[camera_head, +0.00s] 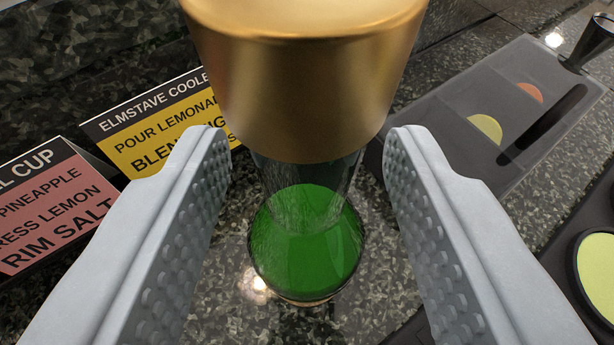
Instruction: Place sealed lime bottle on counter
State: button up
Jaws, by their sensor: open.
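A glass bottle (306,245) with bright green liquid and a large gold cap (305,85) is in the middle of the camera view. It stands upright on the dark speckled stone counter (215,310), seen from above. My gripper (305,150) is open, with one grey ridged finger on each side of the bottle. Gaps show between both fingers and the glass. The cap covers the bottle's neck from this angle. No label shows on the bottle.
A yellow sign (150,125) and a pink sign (50,215) stand at left. A clear-lidded dark tray (490,120) with citrus pieces lies at right. A dark holder with a pale green round (597,272) is at lower right. A stone wall rises behind.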

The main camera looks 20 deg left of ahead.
jog(key=v, duration=1)
jog(key=shift+s, duration=0.25)
jog(key=shift+d+r, duration=0.1)
jog(key=s+d+m+t+h, duration=0.1)
jog(key=s+d, duration=0.3)
jog(key=s, duration=0.8)
jog(key=s+d+r+m+t+h, duration=0.1)
jog(key=s+d, duration=0.3)
jog(key=s, duration=0.8)
jog(key=s+d+m+t+h, duration=0.2)
jog(key=s+d, duration=0.3)
jog(key=s, duration=0.7)
jog(key=shift+r+t+h, duration=0.3)
jog(key=shift+t+h, duration=0.1)
jog(key=shift+w, duration=0.1)
jog(key=shift+c, duration=1)
